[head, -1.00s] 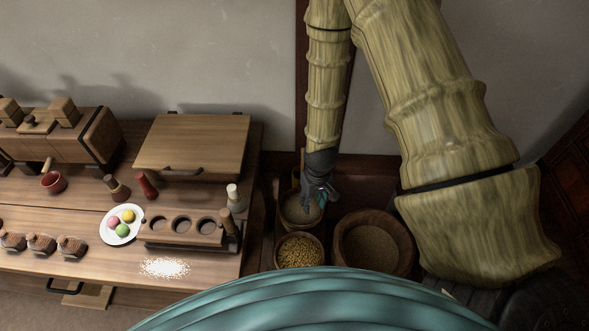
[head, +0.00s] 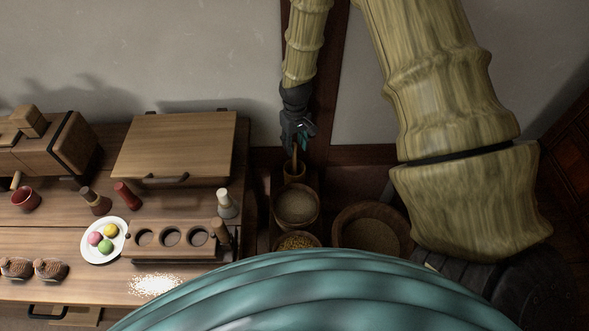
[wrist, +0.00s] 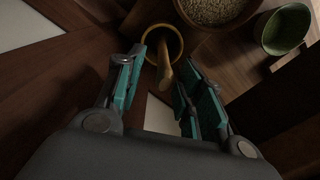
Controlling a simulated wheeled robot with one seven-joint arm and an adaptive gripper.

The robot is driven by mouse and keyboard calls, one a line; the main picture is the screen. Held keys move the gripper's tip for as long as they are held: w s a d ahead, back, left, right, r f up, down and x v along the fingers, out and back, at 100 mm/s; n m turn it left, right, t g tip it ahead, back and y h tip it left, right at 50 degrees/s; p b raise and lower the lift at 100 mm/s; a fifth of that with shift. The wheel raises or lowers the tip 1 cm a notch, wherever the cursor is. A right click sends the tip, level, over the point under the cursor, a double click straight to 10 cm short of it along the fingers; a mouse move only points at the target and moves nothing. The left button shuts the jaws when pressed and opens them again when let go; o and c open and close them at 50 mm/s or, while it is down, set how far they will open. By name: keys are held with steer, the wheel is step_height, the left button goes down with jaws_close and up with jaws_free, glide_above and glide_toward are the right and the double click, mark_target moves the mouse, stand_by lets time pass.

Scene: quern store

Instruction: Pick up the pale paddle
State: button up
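The pale paddle (wrist: 163,66) stands in a small round pot with a yellowish rim (wrist: 174,34); its handle points up toward the wrist camera. In the head view the paddle (head: 294,156) rises from the small pot (head: 294,178), just below my gripper (head: 299,142). In the wrist view my gripper (wrist: 162,66) is open, with one teal-padded finger on each side of the handle. I see gaps on both sides; how deep the handle sits between the fingers I cannot tell. The paddle's lower end is hidden in the pot.
A bowl of pale grain (head: 297,207), a pot of yellow grain (head: 297,242) and a wide wooden tub (head: 345,229) stand close in front. A green bowl (wrist: 284,29) shows in the wrist view. A wooden table (head: 50,240) with a plate and stamps is left.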

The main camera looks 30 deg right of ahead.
mark_target(294, 155)
steer(key=shift+s+a+f, duration=0.1)
steer(key=shift+f, duration=1.35)
steer(key=shift+s+a+f, duration=0.1)
steer(key=shift+f, duration=1.35)
jaws_close()
